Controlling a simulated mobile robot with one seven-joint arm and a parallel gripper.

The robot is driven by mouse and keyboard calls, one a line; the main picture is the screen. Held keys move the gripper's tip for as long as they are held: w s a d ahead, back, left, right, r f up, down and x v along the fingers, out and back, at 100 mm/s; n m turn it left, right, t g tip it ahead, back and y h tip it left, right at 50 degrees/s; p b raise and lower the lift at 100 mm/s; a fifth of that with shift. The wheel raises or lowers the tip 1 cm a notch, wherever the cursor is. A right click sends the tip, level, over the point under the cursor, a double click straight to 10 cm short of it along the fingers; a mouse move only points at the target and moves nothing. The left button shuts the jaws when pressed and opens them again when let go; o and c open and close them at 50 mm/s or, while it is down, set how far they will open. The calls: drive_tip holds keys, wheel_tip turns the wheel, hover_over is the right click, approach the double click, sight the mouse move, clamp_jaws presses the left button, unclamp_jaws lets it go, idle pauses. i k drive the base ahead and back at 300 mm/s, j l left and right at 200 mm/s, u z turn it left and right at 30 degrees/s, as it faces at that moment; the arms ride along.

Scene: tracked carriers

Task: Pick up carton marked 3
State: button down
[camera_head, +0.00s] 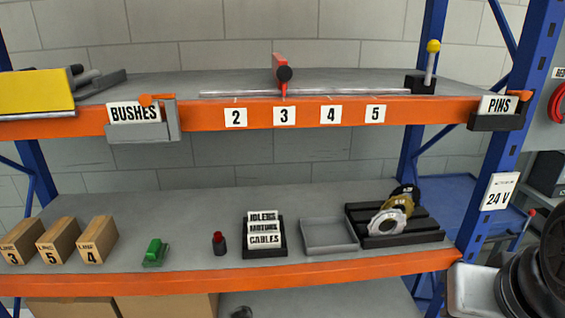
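The carton marked 3 (17,243) is a brown box with a black 3 on its front face. It stands on the lower shelf (190,235) at the far left, close to the picture's left edge. The carton marked 5 (57,243) stands just to its right, and the carton marked 4 (95,241) stands right of that. The cartons stand at a slight angle in a row, with small gaps between them. My gripper is not in view.
Right of the cartons are a green block (154,253), a red-topped dark piece (219,243), a label stand (264,238), a grey tray (329,235) and a black rack (405,225). The orange upper beam (200,117) spans above. Bare shelf lies behind the cartons.

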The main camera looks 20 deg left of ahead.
sight(18, 246)
drive_tip(key=u, duration=2.45)
drive_tip(key=i+j, duration=1.8)
drive_tip(key=i+l, duration=0.1)
drive_tip(key=i, duration=0.4)
